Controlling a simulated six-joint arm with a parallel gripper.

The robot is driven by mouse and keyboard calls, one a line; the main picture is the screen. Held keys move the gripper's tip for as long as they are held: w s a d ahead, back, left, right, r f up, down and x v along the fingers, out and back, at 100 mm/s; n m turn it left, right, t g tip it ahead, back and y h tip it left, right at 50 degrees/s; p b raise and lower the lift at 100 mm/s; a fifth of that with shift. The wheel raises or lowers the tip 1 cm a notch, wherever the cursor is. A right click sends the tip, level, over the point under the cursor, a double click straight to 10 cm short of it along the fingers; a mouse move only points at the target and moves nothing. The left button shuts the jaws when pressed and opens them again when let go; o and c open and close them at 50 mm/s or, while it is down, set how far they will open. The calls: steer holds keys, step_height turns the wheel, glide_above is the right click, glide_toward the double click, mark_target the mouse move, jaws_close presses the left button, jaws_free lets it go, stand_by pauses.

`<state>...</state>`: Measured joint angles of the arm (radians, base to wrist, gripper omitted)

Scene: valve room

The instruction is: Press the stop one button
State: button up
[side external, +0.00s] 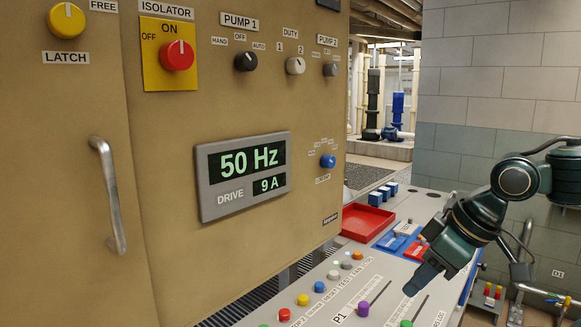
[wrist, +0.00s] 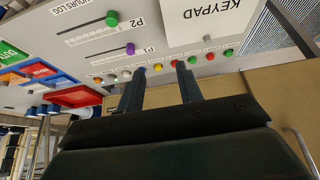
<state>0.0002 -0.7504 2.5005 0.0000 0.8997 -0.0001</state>
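A row of coloured buttons runs along the sloped desk. In the wrist view there are two red buttons, one at the right of the row (wrist: 210,57) between two green ones, the other (wrist: 174,63) beside the yellow button. Their labels are not readable there. In the side view only one red button (side external: 284,314) shows; its label seems to end in "2". No "stop 1" label is legible. My gripper (side external: 415,286) is above the desk, right of the button row and clear of it. In the wrist view my gripper (wrist: 160,72) has its fingers apart with nothing between them.
A purple slider knob (side external: 363,308) and a green slider knob (side external: 406,323) stand on the desk near my gripper. A red tray (side external: 366,222) lies behind. The upright cabinet, with a drive display (side external: 245,175) and a handle (side external: 108,195), rises on the left.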

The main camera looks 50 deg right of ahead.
jaws_close()
stand_by(1.2)
